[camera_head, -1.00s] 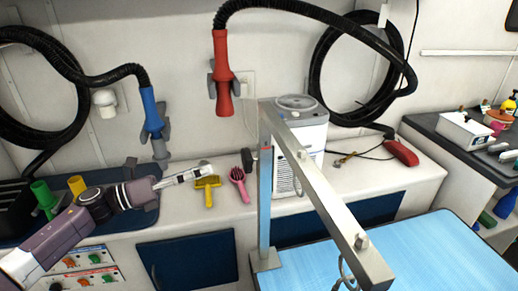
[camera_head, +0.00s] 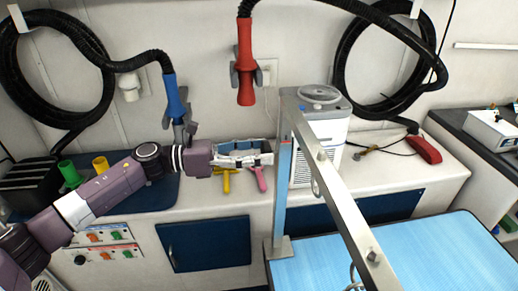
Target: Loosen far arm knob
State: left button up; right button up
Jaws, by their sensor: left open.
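The grooming arm has an upright post (camera_head: 282,190) clamped at the blue table's edge and a silver bar (camera_head: 335,185) slanting toward me. My left gripper (camera_head: 268,152) reaches in from the left, roughly level, with its fingers open and their tips right beside the upper post. The dark knob on the post's left side is mostly hidden by the fingertips. I cannot tell whether the fingers touch it. A small bolt-like knob (camera_head: 372,256) sits near the bar's near end. My right gripper is not in view.
The blue grooming table (camera_head: 430,250) fills the lower right. A yellow brush (camera_head: 226,180) and a pink brush (camera_head: 261,180) lie on the counter beneath my gripper. A white dryer (camera_head: 325,130) stands behind the post. Red (camera_head: 245,60) and blue (camera_head: 176,98) hose nozzles hang above.

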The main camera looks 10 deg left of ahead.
pick_arm(q)
jog(key=shift+c, duration=0.5)
jog(key=c, duration=1.1)
jog(key=shift+o, duration=0.2)
